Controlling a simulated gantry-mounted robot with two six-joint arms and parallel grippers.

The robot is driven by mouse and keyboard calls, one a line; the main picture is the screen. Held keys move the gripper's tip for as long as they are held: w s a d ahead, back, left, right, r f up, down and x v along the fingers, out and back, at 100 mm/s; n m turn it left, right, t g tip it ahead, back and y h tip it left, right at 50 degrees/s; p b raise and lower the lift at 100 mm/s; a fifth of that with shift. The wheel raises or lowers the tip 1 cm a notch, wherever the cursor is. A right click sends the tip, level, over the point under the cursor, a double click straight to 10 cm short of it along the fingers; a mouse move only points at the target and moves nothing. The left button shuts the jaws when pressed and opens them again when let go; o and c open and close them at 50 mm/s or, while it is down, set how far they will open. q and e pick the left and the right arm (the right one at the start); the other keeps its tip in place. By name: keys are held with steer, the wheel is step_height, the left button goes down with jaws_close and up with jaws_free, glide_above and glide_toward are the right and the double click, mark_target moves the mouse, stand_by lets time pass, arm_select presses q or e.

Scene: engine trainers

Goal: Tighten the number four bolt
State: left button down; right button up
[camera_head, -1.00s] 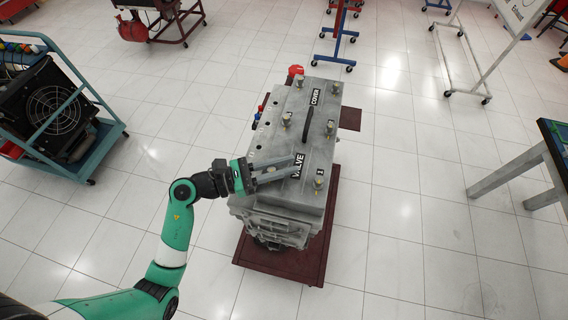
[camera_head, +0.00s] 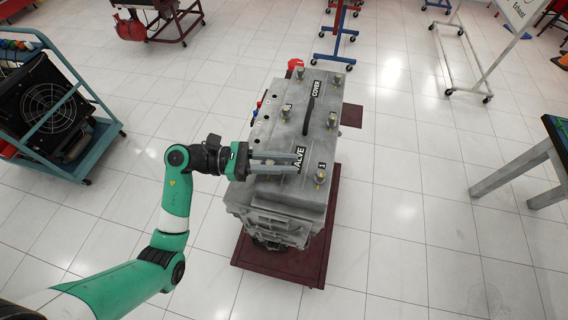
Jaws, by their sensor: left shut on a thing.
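The grey engine block (camera_head: 275,218) stands in the middle with its valve cover (camera_head: 308,135) on top. Brass-coloured bolts stand upright on the cover: two at the far end (camera_head: 337,79), two in the middle (camera_head: 332,119) and one at the near right (camera_head: 320,174). A number label beside the near-right one is too small to read surely. My left gripper (camera_head: 301,161) reaches over the near-left corner of the cover, its long fingers pointing right. It is shut on a bolt there, which the fingers mostly hide. My right gripper is not in view.
A dark red base (camera_head: 270,270) carries the engine. A teal cart with a radiator fan (camera_head: 50,108) stands left, a table (camera_head: 512,172) right. Tiled floor between is clear.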

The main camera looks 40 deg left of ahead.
arm_select(q)
steer(key=shift+s+d+f+m+g+h+b, duration=0.15)
steer(key=shift+f+m+g+h+b, duration=0.05)
steer(key=shift+m+g+h+b, duration=0.75)
steer(key=shift+s+r+g+b, duration=0.1)
steer(key=shift+r+g+b, duration=0.05)
steer(key=shift+g+b, duration=0.3)
steer(key=c, duration=0.7)
jaws_free()
steer(key=shift+c, duration=0.2)
steer(key=b+v, duration=0.1)
steer(key=v, duration=1)
steer(key=shift+a, duration=0.25)
